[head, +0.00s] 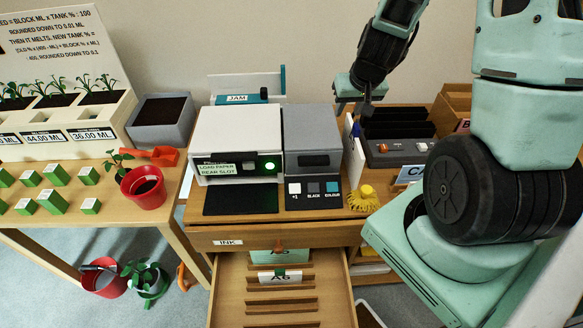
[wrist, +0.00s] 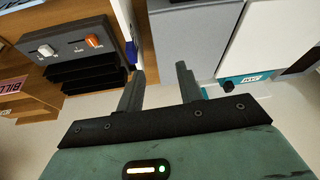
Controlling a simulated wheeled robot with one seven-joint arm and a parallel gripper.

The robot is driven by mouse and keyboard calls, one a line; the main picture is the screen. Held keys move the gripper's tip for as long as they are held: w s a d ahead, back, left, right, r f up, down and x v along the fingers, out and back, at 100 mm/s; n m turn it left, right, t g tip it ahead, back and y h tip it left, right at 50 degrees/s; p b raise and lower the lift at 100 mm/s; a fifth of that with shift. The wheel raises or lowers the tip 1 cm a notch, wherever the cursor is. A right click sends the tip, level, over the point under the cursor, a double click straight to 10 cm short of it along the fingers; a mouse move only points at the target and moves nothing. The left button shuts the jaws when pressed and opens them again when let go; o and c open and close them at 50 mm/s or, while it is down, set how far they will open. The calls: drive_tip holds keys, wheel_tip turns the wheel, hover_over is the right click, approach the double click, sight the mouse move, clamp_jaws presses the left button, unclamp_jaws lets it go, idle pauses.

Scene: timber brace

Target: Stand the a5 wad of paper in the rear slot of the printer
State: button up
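The white printer (head: 238,135) stands on the wooden desk, with a "LOAD PAPER REAR SLOT" label and a lit green light on its front. Its rear (head: 245,84) shows a pale upright panel with teal ends and a "JAM" label. No paper is visible standing there; the slot opening itself is hidden. My gripper (head: 362,98) is above the desk, right of the grey unit; in the wrist view (wrist: 160,90) its two fingers are apart with nothing between them. A white upright edge with a blue piece (wrist: 131,52) is near the left finger. I cannot make out an A5 wad for certain.
A grey unit (head: 312,150) adjoins the printer. A dark slotted organiser (head: 398,150) with knobs stands to the right. A yellow object (head: 363,199) lies at the front. The open drawer (head: 225,290) holds dividers and an "A6" card (head: 280,276). Plants and green blocks fill the left table.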

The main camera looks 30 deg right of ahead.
drive_tip(key=a+r+n+y, duration=0.2)
drive_tip(key=a+r+n, duration=0.2)
drive_tip(key=a, duration=1)
drive_tip(key=s+a+r+n+g+y, duration=0.1)
drive_tip(key=s+a+r+n, duration=0.2)
drive_tip(key=a, duration=0.4)
drive_tip(key=s+a+r+n+g, duration=0.1)
drive_tip(key=s+a+n+g, duration=0.1)
drive_tip(key=s+a, duration=0.4)
drive_tip(key=s+a+r+n+g+h, duration=0.1)
drive_tip(key=s+a+n, duration=0.3)
drive_tip(key=s, duration=0.5)
drive_tip(key=shift+s+a+r, duration=0.4)
drive_tip(key=shift+a+r, duration=0.35)
drive_tip(key=shift+a, duration=0.2)
